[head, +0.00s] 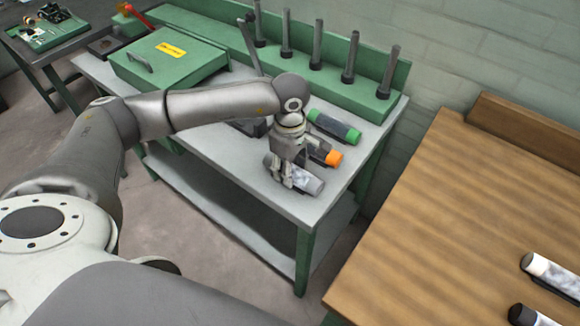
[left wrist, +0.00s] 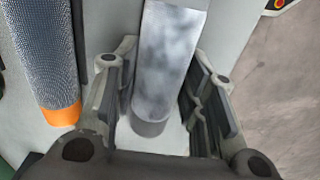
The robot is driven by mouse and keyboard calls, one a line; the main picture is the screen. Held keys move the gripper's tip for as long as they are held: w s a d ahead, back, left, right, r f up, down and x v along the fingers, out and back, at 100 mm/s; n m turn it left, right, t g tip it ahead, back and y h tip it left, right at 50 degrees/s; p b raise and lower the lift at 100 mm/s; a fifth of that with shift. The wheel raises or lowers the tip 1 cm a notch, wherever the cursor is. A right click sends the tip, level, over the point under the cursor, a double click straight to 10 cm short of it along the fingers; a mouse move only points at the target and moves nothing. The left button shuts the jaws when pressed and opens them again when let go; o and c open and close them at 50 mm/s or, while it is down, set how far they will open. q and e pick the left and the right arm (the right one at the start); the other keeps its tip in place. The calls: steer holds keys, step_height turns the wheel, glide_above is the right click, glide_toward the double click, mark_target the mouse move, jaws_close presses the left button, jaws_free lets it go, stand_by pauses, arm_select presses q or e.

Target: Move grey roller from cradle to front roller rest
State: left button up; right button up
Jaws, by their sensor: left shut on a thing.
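The grey roller (head: 311,184) lies near the front edge of the grey-topped bench (head: 240,160), its right end sticking out past my left gripper (head: 281,178). My left gripper is shut on it from above. In the left wrist view the grey roller (left wrist: 168,50) runs between the two fingers of the left gripper (left wrist: 160,115). I cannot tell whether the roller is lifted; any support under it is hidden. My right gripper is not in view.
An orange-ended roller (head: 331,157) lies close behind, also in the left wrist view (left wrist: 45,60); a green-ended roller (head: 335,127) is farther back. Several upright posts (head: 350,58) line the back. A green box (head: 168,60) stands left. The wooden table (head: 450,200) holds two rollers (head: 548,270).

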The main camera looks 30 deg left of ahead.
arm_select(q)
steer(key=o, duration=1.2)
steer(key=shift+r, duration=0.1)
step_height(320, 180, up, 12)
steer(key=shift+f, duration=0.2)
